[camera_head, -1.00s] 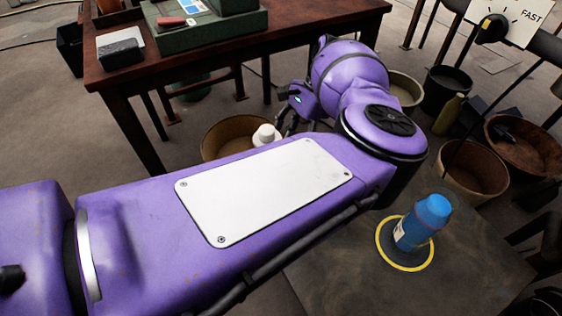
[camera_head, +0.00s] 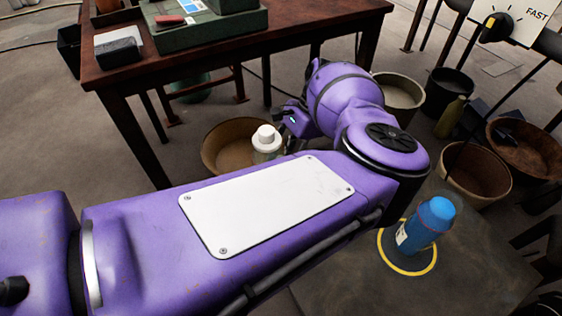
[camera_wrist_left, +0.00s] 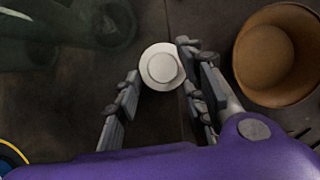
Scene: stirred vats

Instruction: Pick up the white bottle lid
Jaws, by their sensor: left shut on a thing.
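The white bottle lid (camera_head: 266,134) shows beyond my left arm in the head view, with a paler, translucent-looking part below it. In the left wrist view the lid (camera_wrist_left: 161,66) is a round white piece with a smaller raised disc. My left gripper (camera_wrist_left: 160,78) has a finger on either side of it and is shut on it. Whether the lid is still seated on something below cannot be told. My right gripper is not in view.
A tan tub (camera_head: 228,145) stands behind the lid; a round tub also shows in the wrist view (camera_wrist_left: 277,55). A blue bottle (camera_head: 426,224) stands tilted-looking in a yellow ring (camera_head: 408,272). A brown table (camera_head: 290,28) is behind; several tubs stand at right.

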